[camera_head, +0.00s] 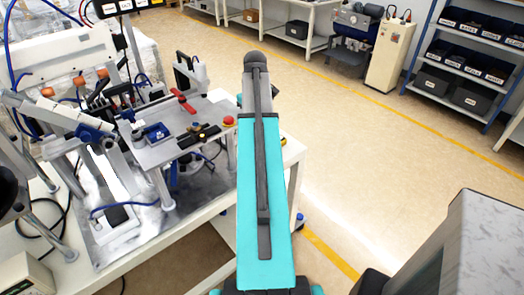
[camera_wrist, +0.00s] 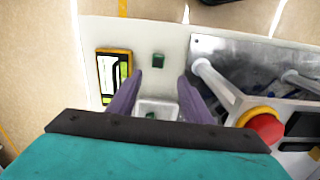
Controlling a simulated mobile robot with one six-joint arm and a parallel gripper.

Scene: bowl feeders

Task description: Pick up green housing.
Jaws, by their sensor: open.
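A small dark green block, which looks like the green housing (camera_wrist: 158,60), lies on the white table top (camera_wrist: 165,35) in the wrist view. Another small green piece (camera_wrist: 150,115) lies in a white tray (camera_wrist: 158,104), partly hidden by my wrist. My gripper (camera_wrist: 160,76) has two purple fingers spread wide apart with nothing between them. In the picture the green block lies just beyond the fingertips, between their lines. In the head view my teal arm covers this part of the table, and neither green piece shows.
A yellow-edged device (camera_wrist: 114,77) lies left of the fingers. A metal fixture with a red button (camera_wrist: 266,127) stands close on the right; the station (camera_head: 170,145) also shows in the head view. Open floor (camera_head: 330,130) lies right of the table.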

